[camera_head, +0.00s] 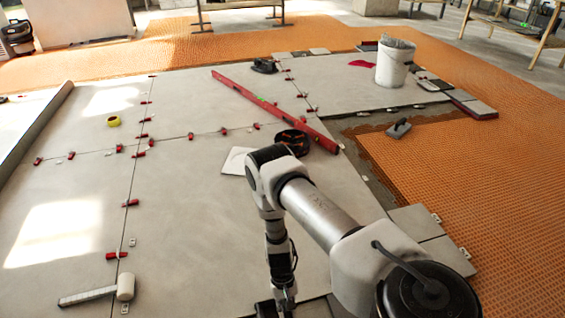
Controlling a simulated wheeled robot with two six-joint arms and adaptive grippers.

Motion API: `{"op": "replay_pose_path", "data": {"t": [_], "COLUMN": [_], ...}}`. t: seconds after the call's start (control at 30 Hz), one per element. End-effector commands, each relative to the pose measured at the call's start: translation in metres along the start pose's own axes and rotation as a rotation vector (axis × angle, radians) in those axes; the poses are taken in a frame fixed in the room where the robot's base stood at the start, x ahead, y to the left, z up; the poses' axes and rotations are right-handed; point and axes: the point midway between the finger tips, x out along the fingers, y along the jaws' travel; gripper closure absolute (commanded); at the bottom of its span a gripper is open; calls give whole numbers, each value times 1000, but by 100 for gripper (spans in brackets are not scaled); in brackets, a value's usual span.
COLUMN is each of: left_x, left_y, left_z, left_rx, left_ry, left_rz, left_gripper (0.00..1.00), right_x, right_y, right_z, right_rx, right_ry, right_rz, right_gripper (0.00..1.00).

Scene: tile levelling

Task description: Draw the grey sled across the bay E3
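A small grey tool with a dark handle (399,128) lies on the dark bare strip beside the orange matting; I cannot tell whether it is the grey sled. No label marks bay E3. My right arm comes in from the bottom right, bends over the large grey tiles (190,215) and points down. Its wrist and gripper (277,306) are at the bottom edge, mostly cut off. Dark shapes show beside it there, too cropped to identify. Whether the gripper is open or shut is hidden. My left gripper is not in view.
A long red level (270,108) lies across the tiles, near a black tub (293,141). Red clips line the joints. Orange matting (470,160) is open at right.

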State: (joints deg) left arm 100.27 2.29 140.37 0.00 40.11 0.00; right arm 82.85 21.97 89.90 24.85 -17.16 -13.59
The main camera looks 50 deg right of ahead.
Motion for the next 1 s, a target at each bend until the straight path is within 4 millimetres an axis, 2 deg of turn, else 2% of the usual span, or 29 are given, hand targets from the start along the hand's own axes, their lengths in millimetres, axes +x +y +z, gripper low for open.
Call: {"op": "replay_pose_path", "data": {"t": [0.13, 0.17, 0.2, 0.23, 0.5, 0.63, 0.77, 1.0], "left_x": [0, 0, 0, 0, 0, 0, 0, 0], "left_y": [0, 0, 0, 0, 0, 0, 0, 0], "left_z": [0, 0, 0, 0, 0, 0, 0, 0], "left_rx": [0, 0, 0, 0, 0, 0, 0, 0], "left_ry": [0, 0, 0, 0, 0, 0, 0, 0], "left_rz": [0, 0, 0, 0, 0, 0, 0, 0], "left_gripper": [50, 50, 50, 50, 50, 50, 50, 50], "right_x": [0, 0, 0, 0, 0, -9, -36, -96], "right_y": [0, 0, 0, 0, 0, -1, -1, -1], "right_z": [-1, -1, -1, -1, -1, -1, -1, -2], "right_rx": [0, 0, 0, 0, 0, 1, 0, 0], "right_ry": [3, 3, 3, 3, 2, 2, 4, 5], "right_rz": [0, 0, 0, 0, 0, -1, -4, -4], "right_gripper": [100, 74, 60, 52, 52, 52, 52, 52]}}
